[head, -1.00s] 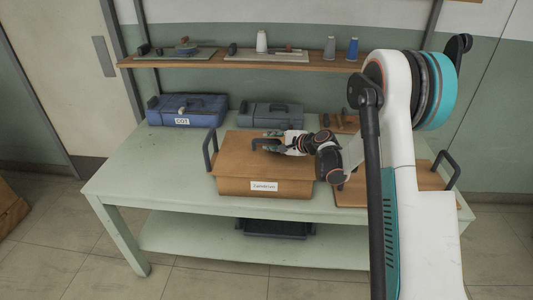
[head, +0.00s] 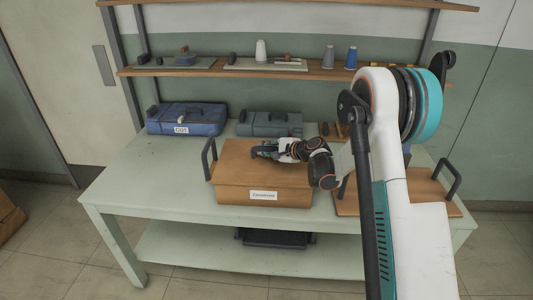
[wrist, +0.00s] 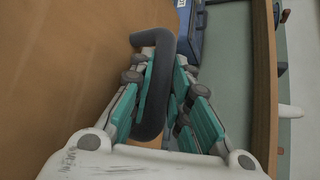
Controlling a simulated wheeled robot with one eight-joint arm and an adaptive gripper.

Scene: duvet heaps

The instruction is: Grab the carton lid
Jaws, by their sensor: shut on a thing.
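The carton (head: 235,196) is a brown box with a white label on its front, standing on the pale green table. Its flat brown lid (head: 230,165) lies on top, with no clear gap between them. The lid has a dark bar handle (wrist: 160,60). My gripper (head: 268,151) is at this handle from the right. In the wrist view, the teal fingers of my gripper (wrist: 157,72) stand on both sides of the handle and are closed on it. The fingertips are small and partly hidden in the head view.
A blue case (head: 190,120) and a grey-blue case (head: 270,124) stand behind the carton. A brown board with dark handles (head: 425,193) lies to the right. A shelf (head: 220,70) with spools runs above. The table's left front (head: 140,185) is clear.

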